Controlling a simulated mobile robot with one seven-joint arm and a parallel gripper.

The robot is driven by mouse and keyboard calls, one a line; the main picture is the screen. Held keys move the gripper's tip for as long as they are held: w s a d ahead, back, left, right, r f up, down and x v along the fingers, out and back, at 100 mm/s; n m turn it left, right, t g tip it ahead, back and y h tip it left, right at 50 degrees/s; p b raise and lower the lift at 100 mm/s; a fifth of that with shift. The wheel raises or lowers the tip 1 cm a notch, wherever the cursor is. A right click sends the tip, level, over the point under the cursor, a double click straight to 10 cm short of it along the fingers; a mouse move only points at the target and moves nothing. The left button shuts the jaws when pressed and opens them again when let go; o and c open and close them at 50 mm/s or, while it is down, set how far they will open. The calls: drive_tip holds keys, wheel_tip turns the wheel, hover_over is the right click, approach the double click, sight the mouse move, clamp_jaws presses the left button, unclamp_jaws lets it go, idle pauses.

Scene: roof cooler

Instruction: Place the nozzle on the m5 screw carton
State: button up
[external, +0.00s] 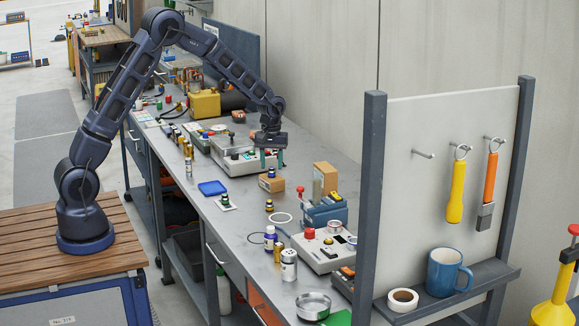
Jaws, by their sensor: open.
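A small dark nozzle-like piece with a yellowish band (271,172) appears to stand upright on that carton, just under the fingertips. Whether the fingers touch it cannot be told. A similar small piece (268,206) stands on the bench in front of the carton, and another (225,199) is on a white card to the left.
A taller brown carton (326,176) stands to the right beside a blue device (325,212). A grey instrument box (237,160) is close behind left of my gripper. A blue tray (212,188) lies near the front edge. Bottles (289,264) crowd the near end.

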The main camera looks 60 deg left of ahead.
wheel_tip(320, 180, up, 10)
drive_tip(key=s+d+r+m+t, duration=0.1)
drive_tip(key=s+d+r+m, duration=0.2)
drive_tip(key=s+r, duration=0.7)
drive_tip(key=s+d+r+m+t, duration=0.1)
drive_tip(key=s+r, duration=0.2)
drive_tip(key=s, duration=0.3)
drive_tip(key=s+d+r+m, duration=0.1)
drive_tip(key=s+d+r, duration=0.1)
drive_tip(key=s+r, duration=0.35)
drive_tip(key=s+d+f+m+t, duration=0.1)
drive_tip(key=s+m, duration=0.2)
drive_tip(key=s, duration=0.9)
drive_tip(key=s+d+f+m+t, duration=0.1)
drive_tip(key=s+m, duration=0.2)
drive_tip(key=s, duration=0.9)
drive_tip(key=shift+s+d+f+t, duration=0.3)
drive_tip(key=shift+s, duration=0.05)
